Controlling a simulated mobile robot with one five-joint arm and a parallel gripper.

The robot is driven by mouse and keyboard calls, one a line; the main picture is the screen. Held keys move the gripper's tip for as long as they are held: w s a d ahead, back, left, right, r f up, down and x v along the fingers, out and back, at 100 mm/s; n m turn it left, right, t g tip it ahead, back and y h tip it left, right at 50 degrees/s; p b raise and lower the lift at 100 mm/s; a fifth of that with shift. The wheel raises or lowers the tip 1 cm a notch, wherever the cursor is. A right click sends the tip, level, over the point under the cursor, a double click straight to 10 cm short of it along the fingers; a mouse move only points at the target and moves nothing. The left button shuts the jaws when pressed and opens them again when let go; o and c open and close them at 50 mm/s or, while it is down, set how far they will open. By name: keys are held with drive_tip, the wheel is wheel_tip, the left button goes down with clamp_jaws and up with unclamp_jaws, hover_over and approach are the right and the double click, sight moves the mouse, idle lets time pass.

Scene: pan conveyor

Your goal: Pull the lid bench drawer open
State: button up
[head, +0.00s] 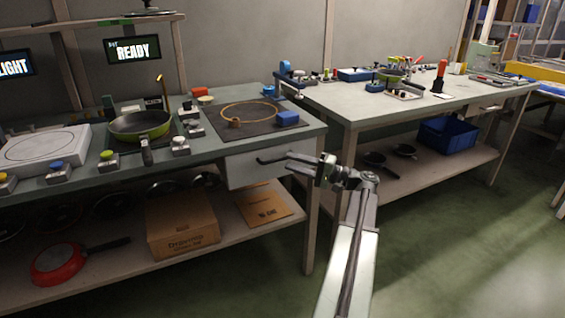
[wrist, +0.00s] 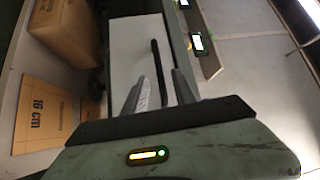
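A pale drawer (head: 240,172) sits under the top of the left bench, its front looking flush with the bench. I cannot read a label naming it the lid bench. Its dark bar handle (head: 270,160) runs across the front, and it also shows in the wrist view (wrist: 155,60) against the pale drawer front (wrist: 128,45). My gripper (head: 298,158) is at the right end of the handle. In the wrist view my gripper (wrist: 160,76) is open, with one finger on each side of the bar and gaps visible. Contact with the handle cannot be made out.
The left bench top holds a green pan (head: 140,124), a dark mat (head: 235,115) and several knobbed blocks. A cardboard box (head: 182,222) and a red pan (head: 58,262) lie on the shelf below. The right bench (head: 385,108) stands beyond. The green floor (head: 440,235) in front is clear.

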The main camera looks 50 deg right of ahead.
drive_tip(key=x, duration=0.3)
drive_tip(key=shift+w, duration=0.15)
clamp_jaws()
drive_tip(key=shift+a, duration=0.1)
idle(1.1)
